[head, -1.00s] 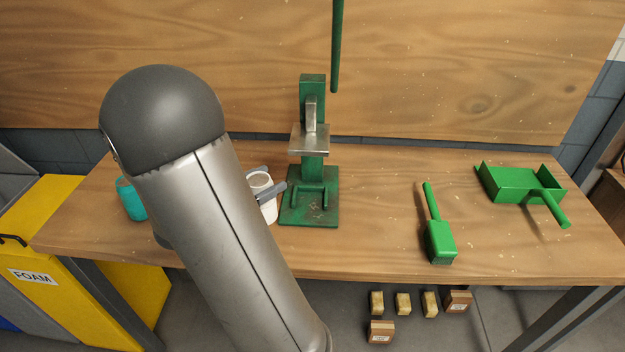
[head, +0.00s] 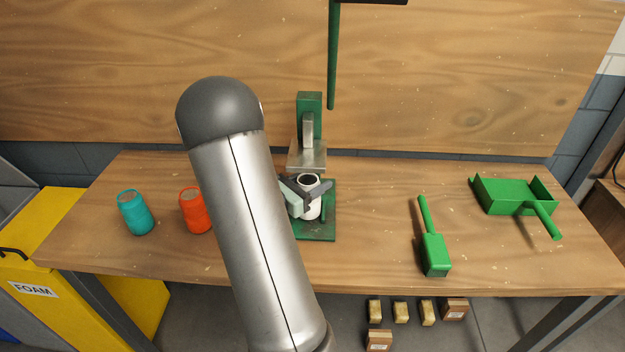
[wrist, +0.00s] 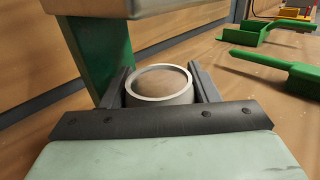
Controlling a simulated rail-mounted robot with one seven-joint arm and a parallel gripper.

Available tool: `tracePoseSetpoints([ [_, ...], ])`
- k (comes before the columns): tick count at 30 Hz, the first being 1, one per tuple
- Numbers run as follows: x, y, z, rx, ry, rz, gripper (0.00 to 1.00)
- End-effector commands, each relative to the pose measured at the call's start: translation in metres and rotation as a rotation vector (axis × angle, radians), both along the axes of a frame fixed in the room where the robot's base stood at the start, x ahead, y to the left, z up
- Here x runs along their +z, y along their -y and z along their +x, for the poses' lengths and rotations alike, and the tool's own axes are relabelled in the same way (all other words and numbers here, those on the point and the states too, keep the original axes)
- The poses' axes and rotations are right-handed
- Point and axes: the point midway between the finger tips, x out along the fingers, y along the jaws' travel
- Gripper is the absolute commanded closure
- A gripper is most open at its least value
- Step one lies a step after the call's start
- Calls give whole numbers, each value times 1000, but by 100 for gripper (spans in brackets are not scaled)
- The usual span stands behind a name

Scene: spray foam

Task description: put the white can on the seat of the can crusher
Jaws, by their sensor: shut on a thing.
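The white can (head: 309,183) is between the two fingers of my gripper (head: 306,190), which is shut on it. In the wrist view the can's round rim (wrist: 158,80) sits between the dark fingers of my gripper (wrist: 162,88). The can looks upright. The green can crusher (head: 309,112) stands at the back middle of the table with its metal press plate (head: 308,157) above. In the head view the can overlaps the crusher's green base plate (head: 326,225), in front of the press plate. Whether the can touches the base cannot be told; the seat is mostly hidden.
A teal can (head: 135,214) and a red can (head: 195,211) stand left on the table. The table between crusher and scoop is clear. The crusher's long green lever (head: 334,60) rises above it.

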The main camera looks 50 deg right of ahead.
Motion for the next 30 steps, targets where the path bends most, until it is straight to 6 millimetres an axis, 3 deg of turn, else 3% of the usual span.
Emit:
tracePoseSetpoints([
  [12,-7,0,0,1,1,-1,77],
  [13,-6,0,0,1,1,-1,43],
  [15,-5,0,0,0,1,-1,24],
  [26,1,0,0,-1,2,0,24],
  [30,-3,-19,6,5,3,0,24],
])
